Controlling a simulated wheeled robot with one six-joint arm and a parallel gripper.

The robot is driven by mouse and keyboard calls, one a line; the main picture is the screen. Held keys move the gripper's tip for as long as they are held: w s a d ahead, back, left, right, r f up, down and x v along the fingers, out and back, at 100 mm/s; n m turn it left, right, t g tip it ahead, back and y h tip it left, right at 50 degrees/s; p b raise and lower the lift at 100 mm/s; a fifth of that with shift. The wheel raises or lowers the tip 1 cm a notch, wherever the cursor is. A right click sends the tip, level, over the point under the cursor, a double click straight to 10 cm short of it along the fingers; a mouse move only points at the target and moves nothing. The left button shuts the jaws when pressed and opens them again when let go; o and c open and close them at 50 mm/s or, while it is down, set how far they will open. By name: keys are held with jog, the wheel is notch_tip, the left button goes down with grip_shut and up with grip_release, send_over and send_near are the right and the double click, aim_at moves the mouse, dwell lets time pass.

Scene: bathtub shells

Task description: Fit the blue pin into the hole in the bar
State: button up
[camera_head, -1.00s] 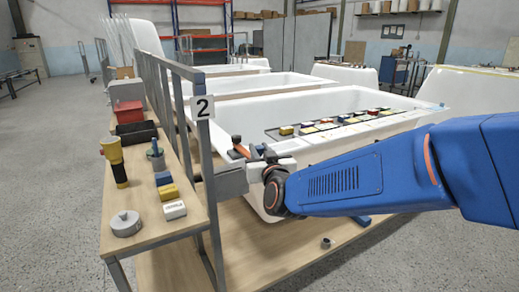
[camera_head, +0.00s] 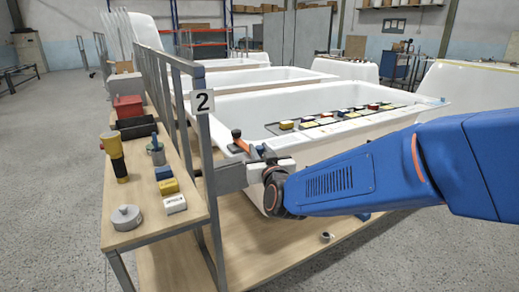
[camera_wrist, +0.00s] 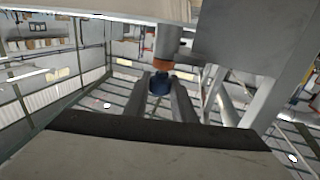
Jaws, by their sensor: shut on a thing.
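An orange ring and a grey cylinder (camera_wrist: 167,42) stand in line just beyond the pin. I cannot tell whether the pin touches them. A large grey block (camera_wrist: 240,40), probably part of the bar, is close on the right. In the head view, the grey bar (camera_head: 231,179) sticks out from the post, just left of my wrist. The hole cannot be made out, and the pin is not clear there.
A white bathtub (camera_head: 300,105) with a tray of coloured blocks lies behind.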

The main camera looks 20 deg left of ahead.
jog(key=shift+f, duration=0.3)
jog(key=o, duration=1.1)
jog(key=v, duration=1.7)
jog(key=shift+s, duration=0.25)
jog(key=shift+w+d, duration=0.1)
